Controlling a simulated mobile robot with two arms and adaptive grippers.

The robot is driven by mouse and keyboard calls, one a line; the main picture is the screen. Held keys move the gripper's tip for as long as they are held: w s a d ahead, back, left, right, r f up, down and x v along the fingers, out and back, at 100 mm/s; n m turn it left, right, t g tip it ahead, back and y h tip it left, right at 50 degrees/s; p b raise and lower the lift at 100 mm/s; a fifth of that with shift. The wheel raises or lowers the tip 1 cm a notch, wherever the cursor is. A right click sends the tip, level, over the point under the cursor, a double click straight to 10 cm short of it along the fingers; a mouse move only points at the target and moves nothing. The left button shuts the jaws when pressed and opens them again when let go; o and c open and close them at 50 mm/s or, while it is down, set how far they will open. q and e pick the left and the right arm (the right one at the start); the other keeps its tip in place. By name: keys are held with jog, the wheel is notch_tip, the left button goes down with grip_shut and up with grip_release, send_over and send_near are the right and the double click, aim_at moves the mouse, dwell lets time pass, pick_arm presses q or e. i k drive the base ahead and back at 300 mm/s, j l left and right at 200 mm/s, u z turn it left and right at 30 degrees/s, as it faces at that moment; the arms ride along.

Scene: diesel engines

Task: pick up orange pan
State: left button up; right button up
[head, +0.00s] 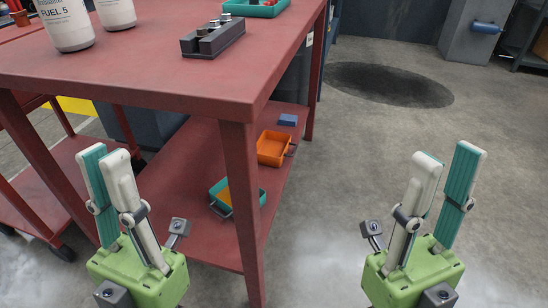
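The orange pan (273,148) is a small, open, box-shaped pan. It sits on the lower shelf (196,160) of the red table, near the shelf's right edge and behind the front table leg. My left gripper (109,157) points up in front of the table at the left, apart from the pan, with nothing seen in it. My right gripper (445,160) points up over the floor at the right, apart from the table, with a gap between its fingertips and nothing in it. The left fingers overlap in this view, so their gap is hard to judge.
A teal pan (223,196) stands nearer on the same shelf, and a small blue block (288,119) lies behind the orange pan. The front table leg (243,210) and tabletop (150,75) are obstacles. The floor (340,190) right of the table is clear.

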aim_at(273, 147)
jog(key=k+u, duration=0.25)
jog(key=u, duration=0.15)
jog(key=k+j+u, duration=0.15)
jog(key=u, duration=2.3)
jog(key=k+u, duration=0.1)
jog(key=u, duration=1.95)
jog(key=k+j+u, duration=0.1)
jog(key=k, duration=0.35)
jog(key=k+j, duration=0.2)
jog(key=k, duration=0.2)
jog(key=k+j+u, duration=0.15)
jog(key=k, duration=0.3)
jog(key=k+j, duration=0.25)
jog(key=k, duration=0.2)
jog(key=k+u, duration=0.25)
jog(key=u, duration=0.15)
jog(key=k+j+u, duration=0.1)
jog(key=k+u, duration=0.25)
jog(key=k+j+u, duration=0.15)
jog(key=u, duration=0.25)
jog(key=k+u, duration=0.1)
jog(key=u, duration=0.35)
jog(key=k+u, duration=0.15)
jog(key=u, duration=0.3)
jog(key=k+u, duration=0.1)
jog(key=u, duration=0.3)
jog(key=k+u, duration=0.1)
jog(key=u, duration=0.35)
jog(key=k+j+u, duration=0.1)
jog(key=u, duration=2.45)
